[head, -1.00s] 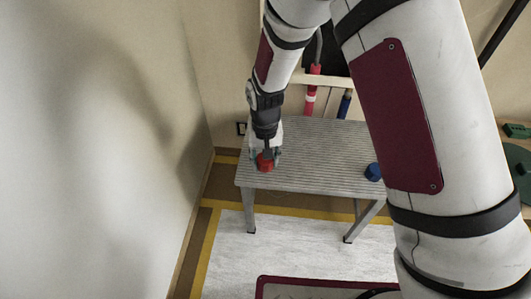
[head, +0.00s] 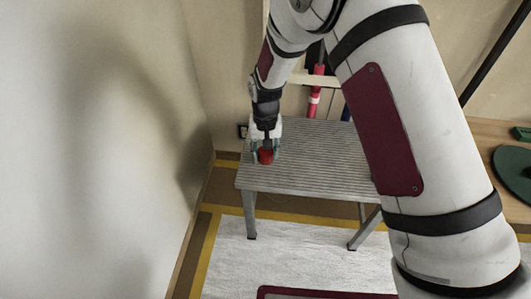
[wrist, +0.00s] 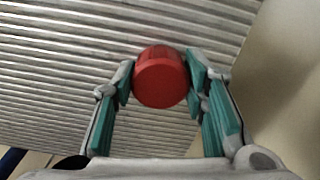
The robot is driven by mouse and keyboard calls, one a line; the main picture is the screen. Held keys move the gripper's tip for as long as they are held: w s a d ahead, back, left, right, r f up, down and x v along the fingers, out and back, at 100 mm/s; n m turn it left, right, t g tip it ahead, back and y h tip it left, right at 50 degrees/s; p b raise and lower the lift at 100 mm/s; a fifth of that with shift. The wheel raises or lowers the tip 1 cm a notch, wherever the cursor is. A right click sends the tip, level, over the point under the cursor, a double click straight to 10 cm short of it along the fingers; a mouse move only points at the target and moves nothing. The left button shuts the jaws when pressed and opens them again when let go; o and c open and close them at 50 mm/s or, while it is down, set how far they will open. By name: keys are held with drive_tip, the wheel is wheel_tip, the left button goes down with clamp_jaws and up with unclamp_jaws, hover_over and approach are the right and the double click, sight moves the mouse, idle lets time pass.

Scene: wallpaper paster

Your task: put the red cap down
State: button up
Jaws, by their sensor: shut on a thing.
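The red cap (head: 265,156) is a short round piece. In the wrist view the red cap (wrist: 160,80) sits between the teal pads of my gripper (wrist: 160,70), one on each side. My gripper (head: 266,150) is shut on it and points down at the left part of the ribbed grey bench top (head: 320,165). The ribbed top (wrist: 60,50) lies behind the cap in the wrist view. I cannot tell whether the cap touches the bench or hangs just above it.
A wall (head: 90,150) stands close on the left. A red tube with a white band (head: 315,95) stands behind the bench. At the right is a wooden surface (head: 485,135) with a dark green disc (head: 515,170). The bench's middle is clear; my arm hides its right end.

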sight(266, 152)
drive_tip(key=shift+f, duration=0.1)
drive_tip(key=o, duration=1.3)
wheel_tip(266, 152, up, 12)
drive_tip(key=p, duration=0.4)
